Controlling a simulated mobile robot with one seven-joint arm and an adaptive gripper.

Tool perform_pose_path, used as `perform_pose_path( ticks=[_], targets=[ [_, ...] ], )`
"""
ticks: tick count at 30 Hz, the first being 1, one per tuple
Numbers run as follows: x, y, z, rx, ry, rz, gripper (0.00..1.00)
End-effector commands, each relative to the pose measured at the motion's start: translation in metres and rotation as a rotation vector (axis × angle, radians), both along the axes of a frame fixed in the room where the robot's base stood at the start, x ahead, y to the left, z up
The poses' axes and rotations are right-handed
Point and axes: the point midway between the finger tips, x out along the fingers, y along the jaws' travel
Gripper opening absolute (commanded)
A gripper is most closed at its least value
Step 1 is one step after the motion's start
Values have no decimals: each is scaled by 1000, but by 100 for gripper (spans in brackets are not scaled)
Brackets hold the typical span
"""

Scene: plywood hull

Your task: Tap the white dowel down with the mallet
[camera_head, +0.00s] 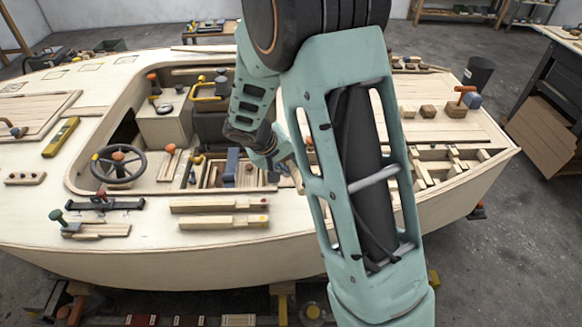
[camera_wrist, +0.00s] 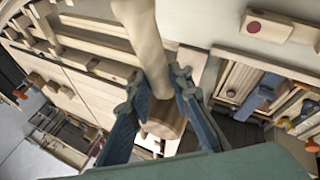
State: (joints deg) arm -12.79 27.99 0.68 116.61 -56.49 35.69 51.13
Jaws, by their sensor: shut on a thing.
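My gripper (camera_wrist: 157,82) shows in the wrist view with its two blue fingers closed around a pale, rounded wooden shaft, which I take to be the handle of the mallet (camera_wrist: 145,40). The shaft runs from the top edge of the view down between the fingertips. A browner wooden block (camera_wrist: 165,118) shows between the fingers at its lower end; I cannot tell whether it is the mallet's head. In the head view the gripper and mallet are mostly hidden behind my arm. I cannot make out the white dowel in either view.
The plywood hull (camera_head: 150,255) fills the head view's left and middle. On it are a steering wheel (camera_head: 118,163), a yellow level (camera_head: 61,137), wooden bars (camera_head: 222,222) and a compartment with a blue tool (camera_head: 232,160). Slotted framing (camera_head: 440,165) lies right of my arm.

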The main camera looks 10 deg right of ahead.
Motion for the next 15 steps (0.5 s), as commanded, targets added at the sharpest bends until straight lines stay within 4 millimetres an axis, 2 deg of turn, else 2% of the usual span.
perform_pose_path(
  ticks=[8, 15],
  targets=[
    [1, 0, 1, -1, -1, 0, 0],
    [1, 0, -22, -1, -1, 0, 0]
  ],
)
